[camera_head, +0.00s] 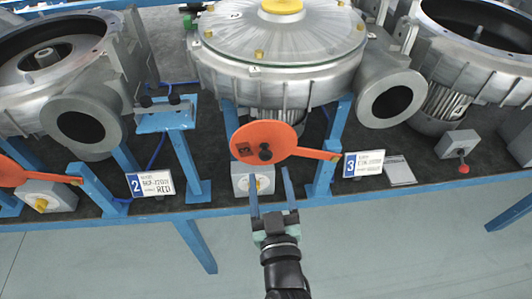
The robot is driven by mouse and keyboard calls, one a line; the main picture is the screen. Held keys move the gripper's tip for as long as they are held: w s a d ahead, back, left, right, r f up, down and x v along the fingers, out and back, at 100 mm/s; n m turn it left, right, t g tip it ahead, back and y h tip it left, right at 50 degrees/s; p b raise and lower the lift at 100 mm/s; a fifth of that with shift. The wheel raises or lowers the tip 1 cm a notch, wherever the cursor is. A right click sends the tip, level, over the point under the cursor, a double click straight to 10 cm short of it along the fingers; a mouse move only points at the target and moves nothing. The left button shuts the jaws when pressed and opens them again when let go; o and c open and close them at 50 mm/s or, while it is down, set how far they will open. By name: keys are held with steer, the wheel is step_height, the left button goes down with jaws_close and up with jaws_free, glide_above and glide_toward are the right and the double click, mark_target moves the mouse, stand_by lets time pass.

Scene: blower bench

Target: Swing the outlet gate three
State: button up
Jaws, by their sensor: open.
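The orange outlet gate (262,142), a round plate with a dark knob and a small dark label, sits below the middle blower. Its narrow arm reaches right to an end beside the sign numbered 3 (363,164). The plate is apart from the round outlet (391,98) up and to its right, whose dark mouth is uncovered. My gripper (269,169) is open, with two blue fingers pointing up just below the plate. No object shows between the fingers; contact with the plate cannot be told.
Blue frame posts (325,165) stand to the right. At left are the sign numbered 2 (150,184) and another orange gate (12,172). Open floor lies in front of the bench.

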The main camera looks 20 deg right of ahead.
mark_target(266, 158)
steer(key=x, duration=0.6)
steer(key=shift+w, duration=0.25)
jaws_close()
stand_by(1.2)
